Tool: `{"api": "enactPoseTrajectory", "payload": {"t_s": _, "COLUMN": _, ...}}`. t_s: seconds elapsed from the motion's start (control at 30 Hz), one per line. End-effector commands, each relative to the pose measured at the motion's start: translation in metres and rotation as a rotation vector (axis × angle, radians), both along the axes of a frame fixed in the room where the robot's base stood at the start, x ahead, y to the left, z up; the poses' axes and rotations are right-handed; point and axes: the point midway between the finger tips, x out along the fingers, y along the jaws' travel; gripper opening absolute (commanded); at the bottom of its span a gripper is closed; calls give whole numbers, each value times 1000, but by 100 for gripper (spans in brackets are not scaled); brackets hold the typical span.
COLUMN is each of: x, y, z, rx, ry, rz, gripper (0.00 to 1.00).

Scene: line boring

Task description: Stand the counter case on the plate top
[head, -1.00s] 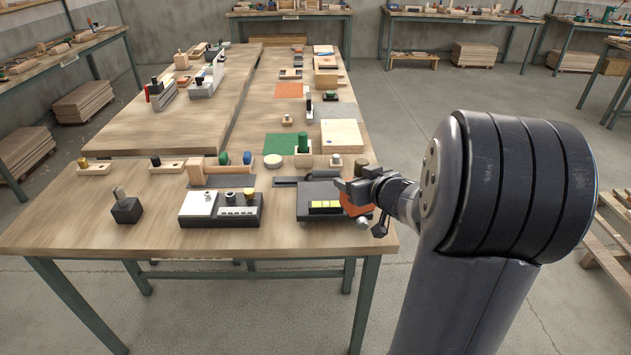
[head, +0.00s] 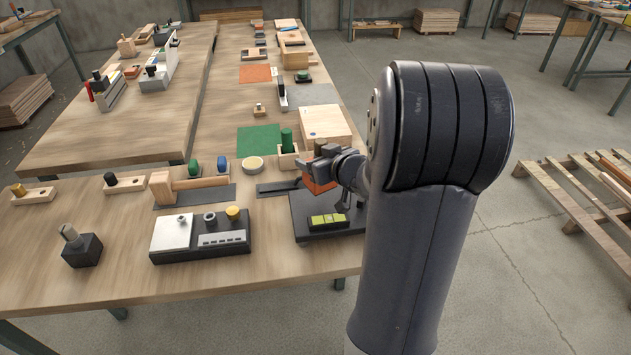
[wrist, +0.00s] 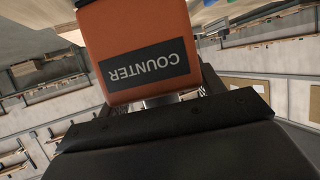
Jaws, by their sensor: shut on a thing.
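The counter case, an orange block, is held in my gripper (head: 318,168). It shows in the head view (head: 317,187) and close up in the wrist view (wrist: 120,32), where its black label reads COUNTER upside down. My gripper is shut on it. The dark plate (head: 312,235) lies near the table's right front corner, with a yellow-green vial block (head: 328,221) on its top. The case is at the plate's back edge in the head view and looks tilted. I cannot tell whether it touches the plate; its lower part is partly hidden by the gripper and arm.
A dark panel box (head: 200,253) with knobs stands left of the plate. A black block with a knob (head: 83,250) is farther left. Behind the plate are a wooden holder with a green cylinder (head: 287,150) and a light wooden box (head: 325,123). The table's front strip is clear.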

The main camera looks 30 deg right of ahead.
Motion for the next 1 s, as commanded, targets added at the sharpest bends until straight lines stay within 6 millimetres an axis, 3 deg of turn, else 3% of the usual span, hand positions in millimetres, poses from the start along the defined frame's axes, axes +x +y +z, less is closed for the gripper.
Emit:
{"api": "enactPoseTrajectory", "payload": {"t_s": 0.4, "x": 0, "y": 0, "z": -47, "rx": 1, "ry": -1, "rz": 1, "gripper": 22}}
{"api": "enactPoseTrajectory", "payload": {"t_s": 0.87, "x": 1, "y": 0, "z": -53, "rx": 0, "ry": -4, "rz": 0, "gripper": 22}}
{"api": "enactPoseTrajectory", "payload": {"t_s": 0.9, "x": 0, "y": 0, "z": -54, "rx": -1, "ry": -2, "rz": 0, "gripper": 65}}
{"api": "enactPoseTrajectory", "payload": {"t_s": 1.0, "x": 0, "y": 0, "z": -53, "rx": -1, "ry": -1, "rz": 0, "gripper": 73}}
